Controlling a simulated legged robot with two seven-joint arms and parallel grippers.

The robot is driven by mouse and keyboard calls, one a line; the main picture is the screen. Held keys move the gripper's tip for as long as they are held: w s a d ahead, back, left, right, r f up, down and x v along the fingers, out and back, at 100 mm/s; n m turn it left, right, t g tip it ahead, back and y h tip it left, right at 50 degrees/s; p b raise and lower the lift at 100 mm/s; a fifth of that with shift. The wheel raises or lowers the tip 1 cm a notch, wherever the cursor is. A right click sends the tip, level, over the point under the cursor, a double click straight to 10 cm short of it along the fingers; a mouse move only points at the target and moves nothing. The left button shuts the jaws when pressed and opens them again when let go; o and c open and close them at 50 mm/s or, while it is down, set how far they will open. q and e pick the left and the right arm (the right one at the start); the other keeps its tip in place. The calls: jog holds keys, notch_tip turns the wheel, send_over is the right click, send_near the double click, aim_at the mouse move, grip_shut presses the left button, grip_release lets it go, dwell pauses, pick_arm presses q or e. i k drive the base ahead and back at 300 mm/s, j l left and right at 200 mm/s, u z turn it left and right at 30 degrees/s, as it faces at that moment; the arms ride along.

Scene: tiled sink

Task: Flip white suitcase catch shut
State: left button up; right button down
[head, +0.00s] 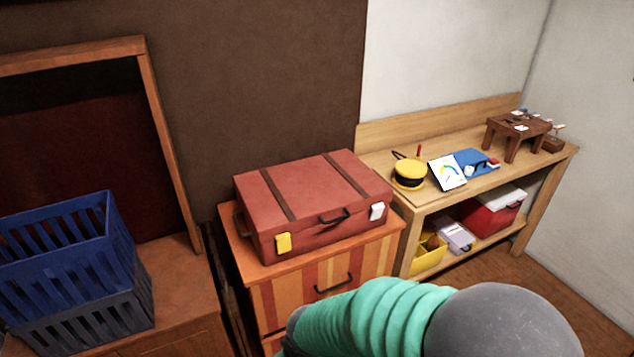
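A closed red-brown suitcase (312,200) lies flat on a small striped cabinet. Its white catch (377,211) is on the front face near the right corner, and a yellow catch (283,243) is near the left corner. A dark handle (334,217) sits between them. The white catch is too small to tell whether it is flipped up or down. A teal ribbed arm part of mine with a grey round joint crosses the bottom, below the suitcase and apart from it. Neither of my grippers shows.
The striped cabinet (327,262) stands between a low wooden unit with blue and grey crates (68,245) at left and a wooden workbench (470,180) at right. The bench holds a yellow-black round object (409,174) and a small brown table (516,132).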

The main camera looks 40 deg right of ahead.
aim_at(378, 211)
jog(key=z, duration=1.65)
jog(key=i+l+z, duration=0.4)
jog(key=i+l, duration=0.6)
